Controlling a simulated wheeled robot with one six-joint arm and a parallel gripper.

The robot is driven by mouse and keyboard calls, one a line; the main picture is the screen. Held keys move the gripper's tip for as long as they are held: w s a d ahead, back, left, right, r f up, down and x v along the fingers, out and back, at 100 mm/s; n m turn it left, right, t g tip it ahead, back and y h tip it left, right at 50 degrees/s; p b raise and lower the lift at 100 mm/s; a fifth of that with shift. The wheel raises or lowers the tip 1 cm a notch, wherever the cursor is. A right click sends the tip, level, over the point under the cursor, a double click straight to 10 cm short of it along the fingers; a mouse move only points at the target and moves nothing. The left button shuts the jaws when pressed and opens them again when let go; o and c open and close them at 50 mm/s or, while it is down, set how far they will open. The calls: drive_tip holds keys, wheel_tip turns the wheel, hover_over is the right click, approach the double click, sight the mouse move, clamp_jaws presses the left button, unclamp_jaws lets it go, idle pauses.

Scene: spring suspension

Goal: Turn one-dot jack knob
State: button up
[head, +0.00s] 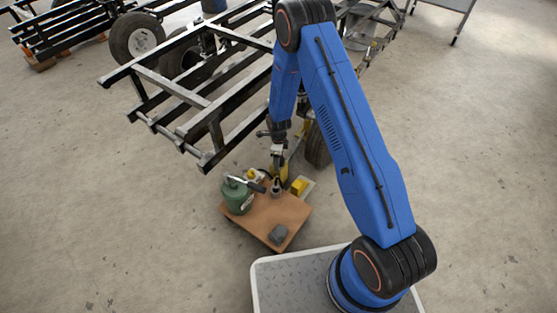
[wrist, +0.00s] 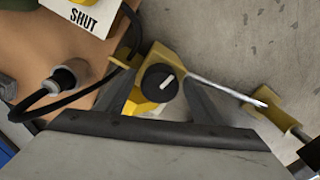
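A round black knob (wrist: 160,83) with a white pointer line sits on a yellow jack part (wrist: 172,58) in the wrist view. The pointer slants up to the right. I see no dot mark on it, so I cannot tell whether it is the one-dot knob. My gripper (wrist: 163,85) is open, with one dark finger on each side of the knob; gaps show between fingers and knob. In the head view my gripper (head: 277,160) points down beside the trailer frame, above the yellow parts. The knob cannot be made out there.
The black trailer frame (head: 190,98) stands close left. In the wrist view, a black cable (wrist: 22,108) and a SHUT sign (wrist: 85,18) lie left.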

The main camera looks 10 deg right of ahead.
wheel_tip(320, 180, up, 17)
drive_tip(key=shift+r, duration=0.2)
idle(0.7)
